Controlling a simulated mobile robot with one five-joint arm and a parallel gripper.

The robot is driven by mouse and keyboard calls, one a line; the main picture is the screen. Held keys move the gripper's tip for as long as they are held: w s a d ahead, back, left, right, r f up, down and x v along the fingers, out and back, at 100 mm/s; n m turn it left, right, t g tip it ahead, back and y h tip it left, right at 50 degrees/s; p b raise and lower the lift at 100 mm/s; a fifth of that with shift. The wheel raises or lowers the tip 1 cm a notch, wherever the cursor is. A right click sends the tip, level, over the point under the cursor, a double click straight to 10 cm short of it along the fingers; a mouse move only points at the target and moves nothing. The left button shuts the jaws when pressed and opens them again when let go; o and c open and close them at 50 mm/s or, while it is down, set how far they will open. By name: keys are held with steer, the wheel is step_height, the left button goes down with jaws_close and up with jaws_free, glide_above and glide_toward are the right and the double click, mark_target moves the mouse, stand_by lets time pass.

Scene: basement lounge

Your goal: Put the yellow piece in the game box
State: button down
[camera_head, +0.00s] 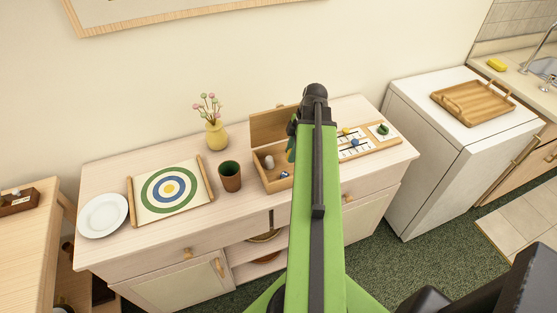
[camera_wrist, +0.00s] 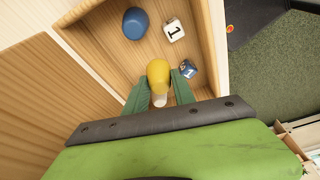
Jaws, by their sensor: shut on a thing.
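The yellow piece (camera_wrist: 158,71) is between the green fingers of my gripper (camera_wrist: 160,82), which are closed on it. In the wrist view it shows over the inside of the wooden game box (camera_wrist: 216,35); I cannot tell its height above the floor of the box. A blue piece (camera_wrist: 136,23), a white die (camera_wrist: 174,30) and a blue die (camera_wrist: 188,69) lie in the box. A small pale thing (camera_wrist: 160,100) shows between the fingers. In the head view the game box (camera_head: 274,187) stands with its lid (camera_head: 270,126) raised; my arm hides part of it and the held piece.
A game board (camera_head: 370,149) with small yellow, blue and green pieces lies right of the box. A dark cup (camera_head: 230,178), a yellow vase (camera_head: 216,134), a target board (camera_head: 150,208) and a white plate (camera_head: 103,215) stand to its left. A wooden tray (camera_head: 465,110) is farther right.

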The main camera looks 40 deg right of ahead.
steer(key=shift+d, duration=0.1)
steer(key=shift+s+f, duration=0.2)
steer(key=shift+f, duration=0.05)
steer(key=b+x, duration=0.2)
steer(key=d+b+x, duration=0.1)
steer(key=b, duration=0.1)
steer(key=shift+a+f, duration=0.15)
steer(key=shift+f, duration=0.35)
steer(key=shift+a+r, duration=0.15)
steer(key=shift+r, duration=0.15)
steer(key=shift+w+f, duration=0.1)
steer(key=shift+f, duration=0.15)
steer(key=c, duration=1)
jaws_free()
steer(key=shift+r, duration=0.1)
steer(key=shift+c, duration=0.2)
steer(key=p+v, duration=1.2)
steer(key=shift+r, duration=0.15)
